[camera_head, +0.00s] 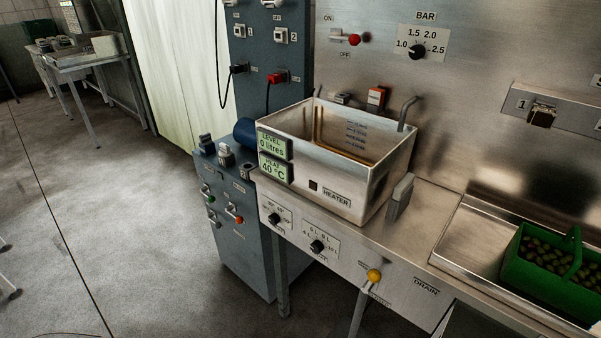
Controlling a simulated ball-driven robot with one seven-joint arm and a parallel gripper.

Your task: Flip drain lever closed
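A lever with a yellow ball knob (374,276) is on the front panel of the steel bench, just left of the DRAIN label (426,287). The knob sits near the panel's top, below and in front of the steel tank (375,205). Small lettering just under the knob is too small to read. The tank's displays read LEVEL 0 litres (272,144) and HEAT 40 °C (273,168). My gripper is not in view.
Dials (317,246) are on the panel left of the lever. A green basket (550,283) of olive-like items stands in a steel tray at the right. A blue-grey cabinet (238,235) is left of the bench. The floor (105,190) at left is mostly clear.

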